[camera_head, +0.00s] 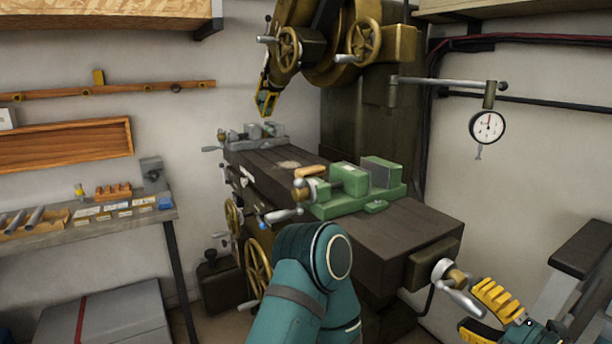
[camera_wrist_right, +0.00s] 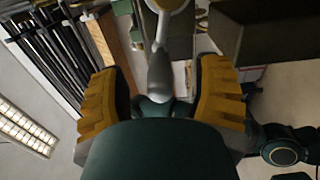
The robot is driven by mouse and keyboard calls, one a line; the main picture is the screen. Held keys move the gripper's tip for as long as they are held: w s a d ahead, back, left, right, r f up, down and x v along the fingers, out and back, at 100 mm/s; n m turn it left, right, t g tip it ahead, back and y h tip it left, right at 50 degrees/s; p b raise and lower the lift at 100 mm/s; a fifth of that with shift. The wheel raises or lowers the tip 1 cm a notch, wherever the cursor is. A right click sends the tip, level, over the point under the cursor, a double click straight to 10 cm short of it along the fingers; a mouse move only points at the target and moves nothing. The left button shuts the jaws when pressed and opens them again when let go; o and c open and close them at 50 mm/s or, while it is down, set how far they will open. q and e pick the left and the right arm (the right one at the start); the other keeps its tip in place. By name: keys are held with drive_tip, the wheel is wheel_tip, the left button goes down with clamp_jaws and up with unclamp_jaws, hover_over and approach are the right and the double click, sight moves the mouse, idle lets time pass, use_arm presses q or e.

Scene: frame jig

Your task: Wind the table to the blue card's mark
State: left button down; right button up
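The machine's dark table (camera_head: 420,228) carries a green vise. At its right end is a crank with a brass collar (camera_head: 457,277) and a metal handle (camera_head: 463,300). My right gripper (camera_head: 474,308) has yellow fingers and is at this handle. In the right wrist view my right gripper (camera_wrist_right: 162,82) is open, with the handle (camera_wrist_right: 160,68) between its fingers and gaps at both sides. A small blue card (camera_head: 165,203) appears at the right end of the bench, among pale cards; its writing is too small to read. My left gripper cannot be made out.
A dial gauge (camera_head: 487,127) hangs from an arm on the machine column. The green vise (camera_head: 350,190) stands on the table, and a grey vise (camera_head: 255,135) at its far end. Brass handwheels (camera_head: 258,268) are below. The bench (camera_head: 100,228) stands at left.

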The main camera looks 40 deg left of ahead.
drive_tip(key=shift+d, duration=0.15)
drive_tip(key=v, duration=0.7)
idle(0.3)
drive_tip(key=shift+d, duration=0.15)
drive_tip(key=w+d+f+m+t+h, duration=0.1)
drive_tip(key=d+f+m+t+h, duration=0.2)
drive_tip(key=f+m, duration=0.65)
drive_tip(key=w+d+f+m+h, duration=0.15)
drive_tip(key=f+m+h, duration=0.35)
drive_tip(key=f+m, duration=0.5)
drive_tip(key=s+d+f+m+g+h, duration=0.2)
drive_tip(key=s+d+f+m+g, duration=0.1)
drive_tip(key=s+f+m, duration=0.4)
drive_tip(key=s+d+f+m+g+h, duration=0.3)
drive_tip(key=s+f+m, duration=0.4)
drive_tip(key=s+f, duration=0.3)
wheel_tip(320, 180, down, 2)
drive_tip(key=shift+f+g, duration=0.2)
drive_tip(key=shift+g, duration=0.3)
